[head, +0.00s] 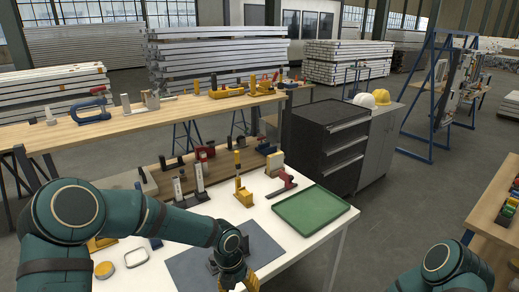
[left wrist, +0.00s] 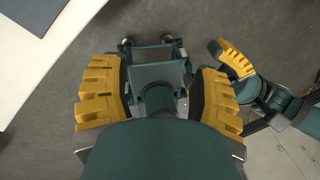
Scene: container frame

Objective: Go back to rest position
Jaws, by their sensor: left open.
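My left gripper (head: 240,279) is at the bottom of the head view, over the front edge of the white table (head: 312,243). In the left wrist view its yellow fingers stand wide apart, and the left gripper (left wrist: 158,95) has nothing between them, only floor and my own base below. My right arm shows at the lower right of the head view, with its gripper out of frame. In the left wrist view a yellow finger of my right gripper (left wrist: 232,58) shows at the right; its other finger is hidden.
The white table bears a grey mat (head: 190,266), a green tray (head: 311,209), a red-handled clamp (head: 284,184) and a yellow tool (head: 243,192). A wooden bench (head: 150,120) stands behind. A dark drawer cabinet (head: 325,150) stands beyond the tray. Floor right of the table is open.

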